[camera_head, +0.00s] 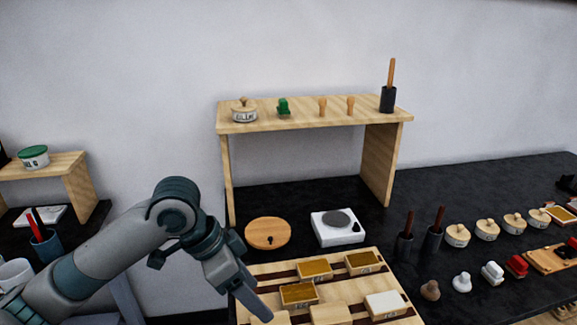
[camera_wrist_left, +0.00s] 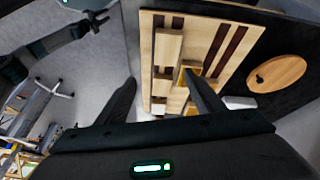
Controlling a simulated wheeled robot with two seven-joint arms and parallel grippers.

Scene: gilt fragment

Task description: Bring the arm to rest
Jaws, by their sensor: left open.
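My left arm (camera_head: 110,255) comes in from the left in the head view. My left gripper (camera_head: 255,303) points down and right, over the left front edge of the wooden tray (camera_head: 245,273). In the left wrist view the gripper (camera_wrist_left: 160,78) has its two fingers spread wide with nothing between them held. The tray's wooden board (camera_wrist_left: 147,40) shows behind the fingers in that view. The right finger overlaps one of the small blocks there in the picture; I cannot tell whether they touch. My right gripper is in neither view.
A wooden shelf (camera_head: 300,122) holds a jar and small tools. A round wooden lid (camera_head: 268,233) and a white scale (camera_head: 338,228) stand behind the tray. Dark cups, lidded jars and stamps stand to the right. A blue cup (camera_head: 46,246) is at left.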

